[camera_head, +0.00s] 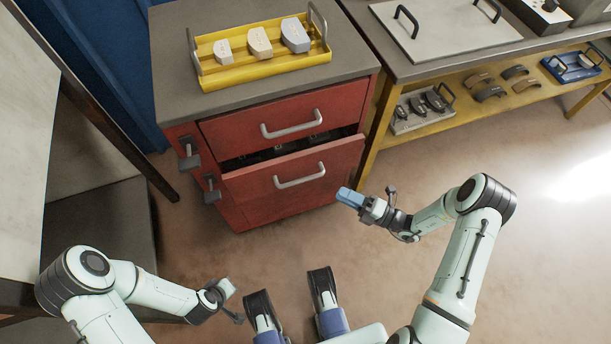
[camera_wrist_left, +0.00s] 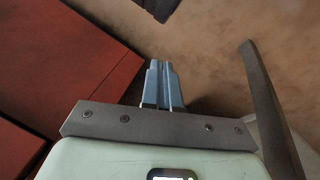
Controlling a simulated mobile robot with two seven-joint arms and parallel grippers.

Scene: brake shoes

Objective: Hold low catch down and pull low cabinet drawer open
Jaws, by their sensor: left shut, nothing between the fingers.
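The red cabinet's low drawer (camera_head: 300,170) stands partly open, its front out past the upper drawer, with dark contents showing in the gap. Its grey handle (camera_head: 299,176) is free. The low catch (camera_head: 212,189) is a dark lever on the cabinet's left side, with nothing touching it. My left gripper (camera_head: 229,287) is below the cabinet in the head view, apart from catch and drawer. In the left wrist view its blue fingers (camera_wrist_left: 164,85) are together and empty. My right gripper (camera_head: 349,197) is just right of the low drawer, off the handle; its blue fingers look closed together.
The upper drawer (camera_head: 285,122) is shut, with an upper catch (camera_head: 188,155) beside it. A yellow tray (camera_head: 240,76) with brake shoes is on top. A yellow-framed bench (camera_head: 440,60) stands right, a pale table (camera_head: 25,140) left. The floor in front is clear.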

